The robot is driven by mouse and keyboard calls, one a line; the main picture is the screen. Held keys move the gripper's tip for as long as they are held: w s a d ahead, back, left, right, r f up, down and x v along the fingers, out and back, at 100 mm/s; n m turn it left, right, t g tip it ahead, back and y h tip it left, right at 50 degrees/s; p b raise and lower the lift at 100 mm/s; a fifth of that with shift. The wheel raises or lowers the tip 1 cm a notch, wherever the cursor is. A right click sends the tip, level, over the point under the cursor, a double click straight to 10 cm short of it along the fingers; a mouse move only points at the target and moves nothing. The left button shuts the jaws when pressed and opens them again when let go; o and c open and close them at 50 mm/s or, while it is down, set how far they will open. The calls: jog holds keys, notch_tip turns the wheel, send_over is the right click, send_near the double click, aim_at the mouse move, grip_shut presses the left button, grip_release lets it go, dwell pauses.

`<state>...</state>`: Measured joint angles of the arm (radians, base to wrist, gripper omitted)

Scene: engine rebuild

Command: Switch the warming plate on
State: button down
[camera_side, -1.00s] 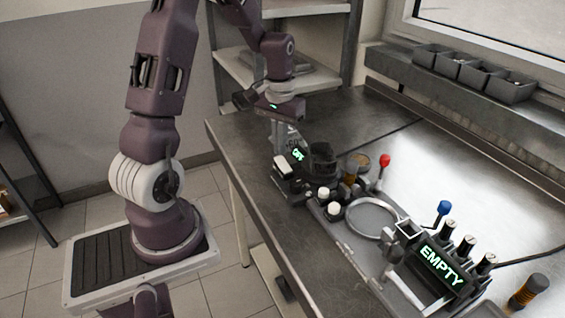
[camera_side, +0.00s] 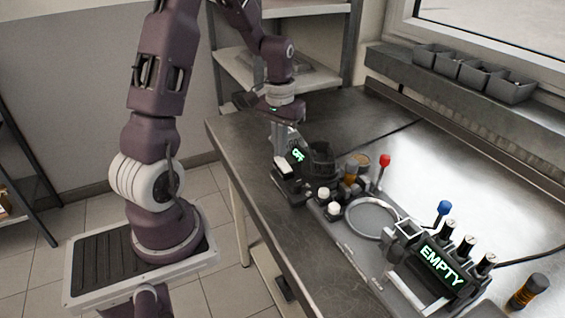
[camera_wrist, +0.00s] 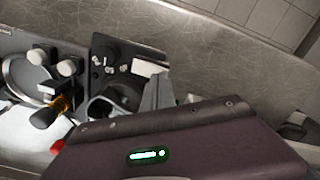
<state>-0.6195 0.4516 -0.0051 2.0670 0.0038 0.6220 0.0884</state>
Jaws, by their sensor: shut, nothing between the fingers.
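The warming plate is a dark unit (camera_side: 322,158) with a round black holder and a lit green display (camera_side: 298,154) that reads OFF. In the wrist view the plate (camera_wrist: 112,72) shows small white marks beside a white rocker switch (camera_wrist: 149,68). My gripper (camera_side: 281,158) points straight down, shut and empty, at the switch end of the unit. In the wrist view the fingertips (camera_wrist: 158,80) are right beside the white switch and partly cover it. I cannot tell whether they touch it.
A grey tray with a ring (camera_side: 372,220) and two white knobs (camera_side: 329,202) adjoins the unit. A red-topped lever (camera_side: 384,161), a blue-topped one (camera_side: 443,209) and a rack reading EMPTY (camera_side: 441,266) stand to the right.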

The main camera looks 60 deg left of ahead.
jog(key=shift+f, duration=0.7)
dwell(0.3)
jog(key=shift+r, duration=3.5)
jog(key=s+d+r+m+t, duration=0.2)
jog(key=s+d+r, duration=0.1)
jog(key=d+r, duration=0.6)
jog(key=s+d+r+m+t, duration=0.2)
jog(key=s+d+m+t, duration=0.1)
jog(key=s+d, duration=0.8)
jog(key=shift+s+d+m+t, duration=0.15)
jog(key=shift+s+m+t, duration=0.15)
jog(key=shift+s+m, duration=0.3)
